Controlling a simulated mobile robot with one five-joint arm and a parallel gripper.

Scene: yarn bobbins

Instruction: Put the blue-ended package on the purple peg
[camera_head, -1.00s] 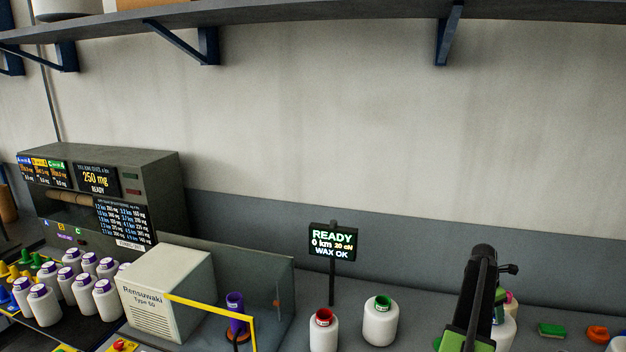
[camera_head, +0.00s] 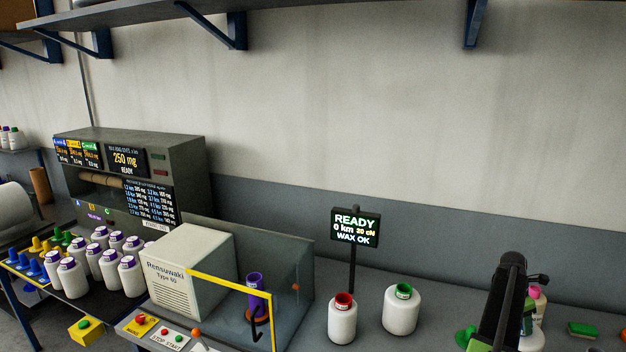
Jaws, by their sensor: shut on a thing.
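A purple upright piece with a pale label (camera_head: 256,288) stands on an orange base inside the yellow-edged machine, left of centre; I cannot tell if it is the peg or a tube on one. I cannot make out a blue-ended package. My arm, dark with green parts, rises at the lower right and its jaws do not show. Blue pegs (camera_head: 51,263) stand on the rack at the far left, beside yellow and green ones.
Several white packages with purple ends (camera_head: 72,278) crowd the left table. A red-ended package (camera_head: 343,320) and a green-ended package (camera_head: 401,312) stand on the bench by a READY display (camera_head: 354,228). A pink-topped package (camera_head: 537,297) stands partly behind my arm.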

